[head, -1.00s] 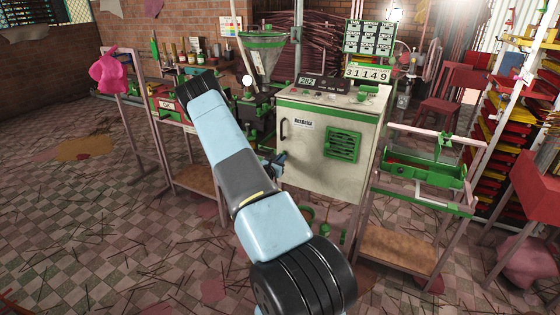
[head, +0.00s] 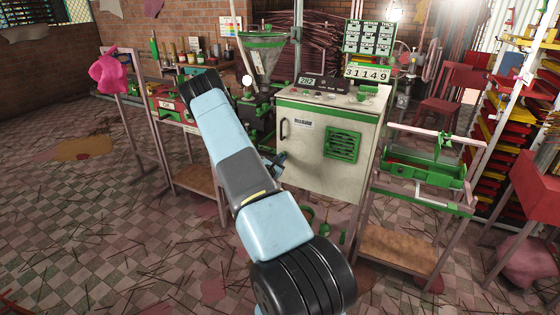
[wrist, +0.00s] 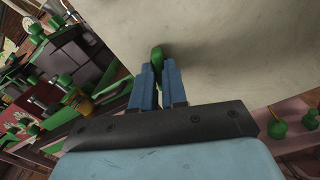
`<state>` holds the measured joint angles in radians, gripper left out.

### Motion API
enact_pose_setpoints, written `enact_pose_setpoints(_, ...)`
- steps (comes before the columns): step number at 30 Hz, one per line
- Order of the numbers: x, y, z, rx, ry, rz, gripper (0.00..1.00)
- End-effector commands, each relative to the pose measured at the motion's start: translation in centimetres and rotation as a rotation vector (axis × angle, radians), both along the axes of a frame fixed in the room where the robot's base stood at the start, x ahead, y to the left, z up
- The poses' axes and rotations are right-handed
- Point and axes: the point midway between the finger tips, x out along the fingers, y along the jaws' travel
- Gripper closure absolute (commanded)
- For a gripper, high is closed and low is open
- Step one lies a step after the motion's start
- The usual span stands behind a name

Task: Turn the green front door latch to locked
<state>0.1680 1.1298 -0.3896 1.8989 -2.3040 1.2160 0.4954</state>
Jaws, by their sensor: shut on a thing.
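The green latch (wrist: 157,56) shows in the wrist view as a small green knob on the pale front panel of the machine cabinet. My gripper (wrist: 158,75) is shut on it, with one blue finger on each side and the latch's upper end showing between the fingertips. In the head view the cream cabinet (head: 310,162) has a black handle and a green vent on its front. My gripper (head: 277,163) is at the cabinet's lower left front, mostly hidden behind my arm. The latch itself is hidden in the head view, and its turn angle cannot be told.
An extruder with a green funnel (head: 264,55) stands left of the cabinet. A rack with a green tray (head: 425,168) stands to its right. A pink cloth (head: 110,70) hangs on a stand at the left. The front left floor is open, with scattered sticks.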

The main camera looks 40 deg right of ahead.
Motion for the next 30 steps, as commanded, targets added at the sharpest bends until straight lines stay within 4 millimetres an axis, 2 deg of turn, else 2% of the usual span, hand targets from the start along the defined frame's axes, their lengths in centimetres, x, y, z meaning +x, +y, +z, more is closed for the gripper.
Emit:
enact_pose_setpoints(1, -0.3, 0.0, -0.5, 0.008, 0.008, -0.004, 0.86)
enact_pose_setpoints(9, -0.2, 0.0, -0.2, 0.004, 0.004, -0.002, 0.62)
enact_pose_setpoints(19, -0.3, 0.5, -0.1, 0.002, 0.003, -0.001, 0.62)
enact_pose_setpoints(23, -0.8, 2.0, -0.1, 0.002, 0.002, 0.001, 0.62)
enact_pose_setpoints(30, -2.6, 6.2, -0.2, 0.003, 0.003, 0.000, 0.62)
